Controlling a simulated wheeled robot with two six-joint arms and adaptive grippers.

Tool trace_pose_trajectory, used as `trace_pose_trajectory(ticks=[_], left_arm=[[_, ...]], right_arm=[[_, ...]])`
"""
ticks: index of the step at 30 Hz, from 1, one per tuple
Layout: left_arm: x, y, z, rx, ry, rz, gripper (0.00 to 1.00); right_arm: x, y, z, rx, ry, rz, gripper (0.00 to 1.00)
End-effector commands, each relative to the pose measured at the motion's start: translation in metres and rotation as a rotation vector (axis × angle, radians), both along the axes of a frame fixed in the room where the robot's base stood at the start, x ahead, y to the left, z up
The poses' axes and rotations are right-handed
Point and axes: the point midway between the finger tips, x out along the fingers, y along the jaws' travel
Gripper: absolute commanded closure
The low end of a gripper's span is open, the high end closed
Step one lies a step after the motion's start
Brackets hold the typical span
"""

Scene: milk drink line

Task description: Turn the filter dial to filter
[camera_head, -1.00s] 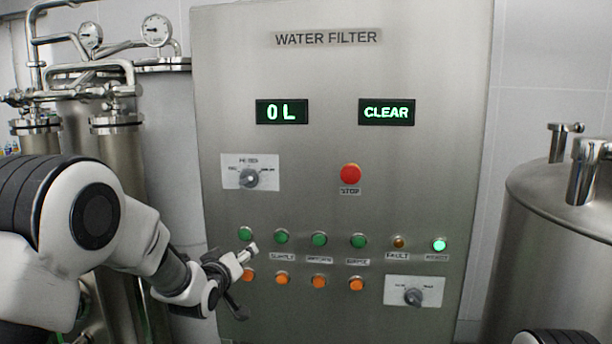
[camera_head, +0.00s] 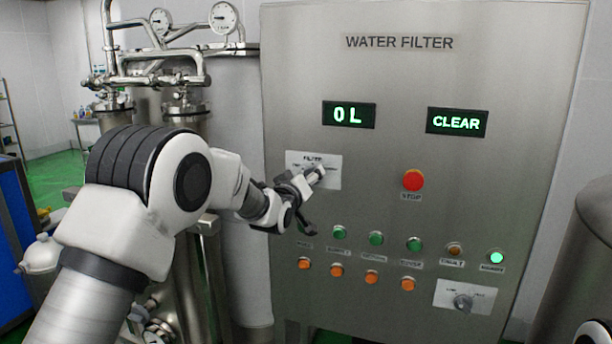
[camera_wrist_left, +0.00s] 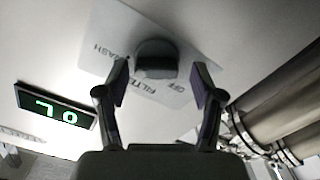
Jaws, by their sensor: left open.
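The filter dial (camera_wrist_left: 156,58) is a dark round knob on a white label plate (camera_head: 333,180) on the steel water filter panel (camera_head: 470,75). In the left wrist view the plate reads OFF, FILTER and a partly hidden word ending in ASH. My left gripper (camera_wrist_left: 160,82) is open, with its fingers on either side of the dial's near part; I cannot tell whether they touch it. In the head view the left gripper (camera_head: 318,172) covers the dial. My right gripper is not in view.
A display (camera_head: 349,115) reads 0 L and another (camera_head: 457,122) reads CLEAR. A red stop button (camera_head: 413,180), several green and orange buttons and a second dial (camera_head: 463,301) sit on the panel. Pipes with gauges (camera_head: 223,17) stand left, a steel tank (camera_head: 580,250) right.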

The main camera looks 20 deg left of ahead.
Motion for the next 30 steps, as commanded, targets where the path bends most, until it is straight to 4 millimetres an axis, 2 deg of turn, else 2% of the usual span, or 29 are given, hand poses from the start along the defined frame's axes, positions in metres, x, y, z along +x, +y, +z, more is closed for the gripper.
trace_pose_trajectory(ticks=[1,4,6,20,30], left_arm=[[0.000,0.000,0.000,0.000,0.000,0.000,0.40],[0.000,0.000,0.000,0.001,-0.001,-0.001,0.75],[0.000,0.000,0.000,0.000,0.000,0.000,0.93],[0.000,0.000,-0.001,-0.041,0.000,0.000,0.93],[0.000,0.001,-0.004,-0.246,0.006,-0.001,0.93]], right_arm=[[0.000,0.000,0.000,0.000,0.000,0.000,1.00],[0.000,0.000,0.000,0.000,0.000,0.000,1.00],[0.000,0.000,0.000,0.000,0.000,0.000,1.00],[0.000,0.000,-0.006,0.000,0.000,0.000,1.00],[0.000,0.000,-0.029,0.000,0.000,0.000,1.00]])
